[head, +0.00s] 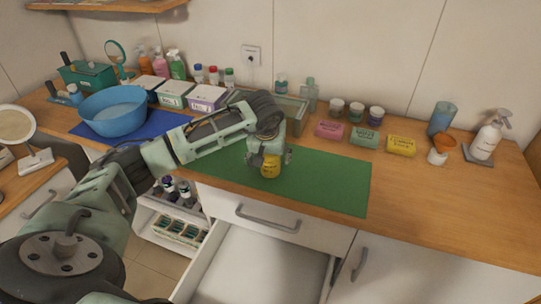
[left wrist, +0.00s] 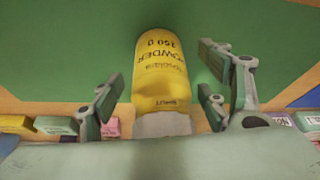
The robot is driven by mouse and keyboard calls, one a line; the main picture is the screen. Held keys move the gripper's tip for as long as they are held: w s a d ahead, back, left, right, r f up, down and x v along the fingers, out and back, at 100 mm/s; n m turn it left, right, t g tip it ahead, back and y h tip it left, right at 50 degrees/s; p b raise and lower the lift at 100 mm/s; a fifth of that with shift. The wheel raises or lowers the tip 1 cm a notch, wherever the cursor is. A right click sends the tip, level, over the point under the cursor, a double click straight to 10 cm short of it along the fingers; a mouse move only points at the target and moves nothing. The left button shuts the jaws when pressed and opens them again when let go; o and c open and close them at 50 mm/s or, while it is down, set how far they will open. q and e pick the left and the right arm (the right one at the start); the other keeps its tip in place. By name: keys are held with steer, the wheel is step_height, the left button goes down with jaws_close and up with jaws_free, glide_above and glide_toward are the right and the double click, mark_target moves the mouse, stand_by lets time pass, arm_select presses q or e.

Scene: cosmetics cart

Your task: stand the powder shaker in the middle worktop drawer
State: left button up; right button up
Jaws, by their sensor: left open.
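The powder shaker (head: 270,167) is a yellow cylinder standing upright on the green mat (head: 335,185) on the worktop. Below the worktop edge, a drawer front with a grey handle (head: 268,219) is shut. Beneath it, an empty white drawer (head: 262,268) is pulled out. My right gripper is not in view.
The worktop's right front is clear.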

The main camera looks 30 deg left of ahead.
arm_select(q)
steer(key=shift+w+f, duration=0.35)
steer(key=shift+f, duration=0.3)
steer(key=shift+w+a+f, duration=0.15)
steer(key=shift+f, duration=0.35)
steer(key=shift+c, duration=0.7)
steer(key=c, duration=1.2)
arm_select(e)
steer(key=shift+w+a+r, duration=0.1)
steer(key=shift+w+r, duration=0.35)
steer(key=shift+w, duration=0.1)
